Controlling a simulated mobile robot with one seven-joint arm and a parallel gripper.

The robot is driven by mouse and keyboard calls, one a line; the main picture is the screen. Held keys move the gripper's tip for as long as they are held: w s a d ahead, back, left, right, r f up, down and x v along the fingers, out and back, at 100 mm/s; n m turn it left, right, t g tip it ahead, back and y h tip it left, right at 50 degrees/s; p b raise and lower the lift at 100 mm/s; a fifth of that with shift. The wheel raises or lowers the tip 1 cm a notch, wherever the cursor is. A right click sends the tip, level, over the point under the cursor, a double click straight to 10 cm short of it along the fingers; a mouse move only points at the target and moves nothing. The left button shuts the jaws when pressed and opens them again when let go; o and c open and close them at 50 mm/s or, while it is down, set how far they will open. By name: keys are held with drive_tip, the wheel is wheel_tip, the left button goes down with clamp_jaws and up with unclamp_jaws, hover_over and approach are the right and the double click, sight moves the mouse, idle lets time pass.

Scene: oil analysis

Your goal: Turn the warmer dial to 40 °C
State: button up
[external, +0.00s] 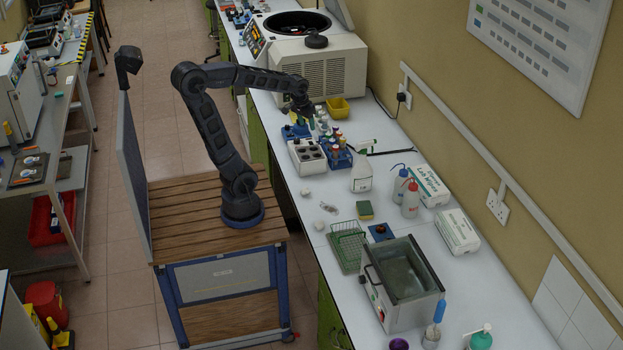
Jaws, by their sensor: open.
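A white block with several dark round wells (307,157) stands on the bench near its front edge; it may be the warmer. A metal-walled bath (403,285) at the near end of the bench has small controls on its left side, and could also be the warmer. No dial or temperature mark is readable on either. My gripper (309,118) is open and hangs over the bench, beyond the white block and near a small blue rack (295,131). The fingers are small and dark here, and nothing shows between them.
A blue rack of capped tubes (338,153) stands right beside the white block. A yellow tray (338,108) and a large centrifuge (320,68) are behind my gripper. Wash bottles (411,200) and a green wire basket (348,246) stand nearer. Some bench between is clear.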

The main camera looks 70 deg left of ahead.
drive_tip(key=w+a+f+n+g, duration=0.1)
drive_tip(key=a+f+n, duration=0.15)
drive_tip(key=a, duration=0.35)
drive_tip(key=w+a+f+n+g, duration=0.1)
drive_tip(key=w+a+f+n, duration=0.1)
drive_tip(key=a+f, duration=0.35)
drive_tip(key=n, duration=0.3)
hover_over(297, 139)
wheel_tip(297, 139, down, 4)
drive_tip(key=shift+h, duration=0.4)
wheel_tip(297, 139, down, 11)
drive_tip(key=shift+s, duration=0.1)
drive_tip(key=shift+c, duration=0.4)
drive_tip(key=c, duration=0.9)
